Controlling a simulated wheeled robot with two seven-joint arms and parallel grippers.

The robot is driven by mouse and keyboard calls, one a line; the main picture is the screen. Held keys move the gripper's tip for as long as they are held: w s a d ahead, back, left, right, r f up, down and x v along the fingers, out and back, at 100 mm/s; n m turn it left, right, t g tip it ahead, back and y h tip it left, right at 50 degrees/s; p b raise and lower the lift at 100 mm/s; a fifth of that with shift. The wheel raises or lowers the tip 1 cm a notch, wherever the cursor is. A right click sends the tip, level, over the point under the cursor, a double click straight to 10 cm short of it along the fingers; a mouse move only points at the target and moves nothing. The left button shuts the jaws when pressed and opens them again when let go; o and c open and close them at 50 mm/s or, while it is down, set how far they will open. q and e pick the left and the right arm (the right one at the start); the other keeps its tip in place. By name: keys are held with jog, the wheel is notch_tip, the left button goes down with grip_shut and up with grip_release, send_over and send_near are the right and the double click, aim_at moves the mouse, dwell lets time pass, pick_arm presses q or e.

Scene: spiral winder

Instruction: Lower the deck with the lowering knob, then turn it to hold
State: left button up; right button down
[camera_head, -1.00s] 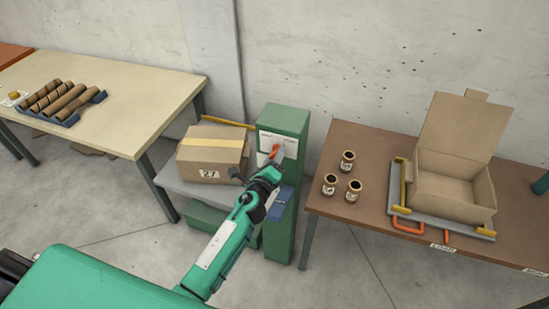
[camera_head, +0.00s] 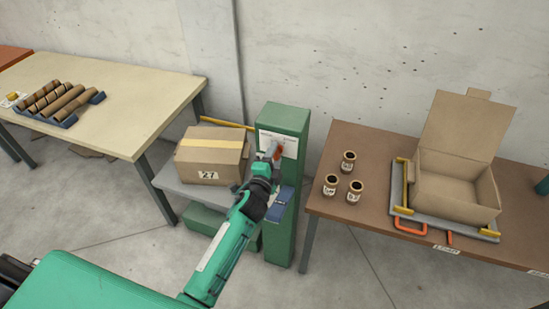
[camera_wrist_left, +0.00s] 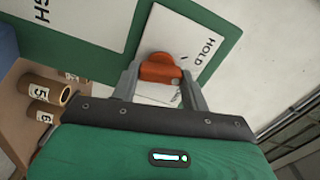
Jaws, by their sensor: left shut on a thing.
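The orange lowering knob (camera_head: 279,150) is on the white panel of the green post (camera_head: 280,215). In the left wrist view the knob (camera_wrist_left: 160,68) sits between the two grey fingers of my left gripper (camera_wrist_left: 158,78), which is shut on it. The word HOLD is printed on the panel just right of the knob. In the head view my left gripper (camera_head: 271,156) partly covers the knob. The grey deck (camera_head: 172,182) is left of the post and carries a closed cardboard box (camera_head: 212,156) marked 27. My right gripper is not in view.
A beige table (camera_head: 130,105) on the left holds a rack of brown tubes (camera_head: 62,104). A blue block (camera_head: 280,207) juts from the post below my gripper.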

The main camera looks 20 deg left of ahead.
pick_arm(q)
jog(key=n, duration=0.5)
jog(key=shift+n, duration=0.3)
dwell(0.4)
jog(key=o, duration=1)
